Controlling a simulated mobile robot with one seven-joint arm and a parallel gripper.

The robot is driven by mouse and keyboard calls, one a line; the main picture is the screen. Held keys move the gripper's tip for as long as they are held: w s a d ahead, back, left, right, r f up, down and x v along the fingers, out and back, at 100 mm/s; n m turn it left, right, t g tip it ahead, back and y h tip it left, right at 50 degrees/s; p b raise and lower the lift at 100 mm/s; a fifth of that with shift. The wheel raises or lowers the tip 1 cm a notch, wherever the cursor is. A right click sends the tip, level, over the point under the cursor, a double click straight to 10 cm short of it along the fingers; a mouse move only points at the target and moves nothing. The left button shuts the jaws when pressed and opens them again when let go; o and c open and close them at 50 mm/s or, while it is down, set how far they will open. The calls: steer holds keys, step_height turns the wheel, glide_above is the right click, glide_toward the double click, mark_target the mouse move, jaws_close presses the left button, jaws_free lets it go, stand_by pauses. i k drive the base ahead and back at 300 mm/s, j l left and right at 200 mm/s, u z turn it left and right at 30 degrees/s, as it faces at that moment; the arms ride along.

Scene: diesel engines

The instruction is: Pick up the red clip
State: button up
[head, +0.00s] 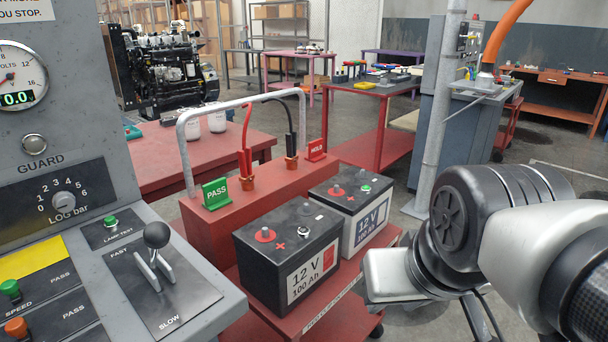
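The red clip (245,163) stands upright in a copper-coloured holder on the red trolley's raised back ledge, with a red cable rising from its top. A black clip (291,146) with a black cable stands in a similar holder to its right. My arm comes in from the right edge, and its pale end part, seemingly my gripper (388,277), is beside the batteries, to the right of and lower in the picture than the red clip. It is clear of the clip. Its fingers cannot be made out, so I cannot tell open from shut.
Two 12 V batteries (290,255) (352,212) stand before the ledge (215,222). A grey metal hoop (240,102) arches over the clips. A green PASS sign (216,194) and red HOLD sign (316,149) flank them. A control console (120,250) fills the left.

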mark_target(244, 157)
steer(key=i+l+u, duration=0.1)
steer(key=u, duration=1.4)
steer(key=l, duration=0.55)
steer(key=i+l, duration=0.15)
steer(key=l, duration=0.45)
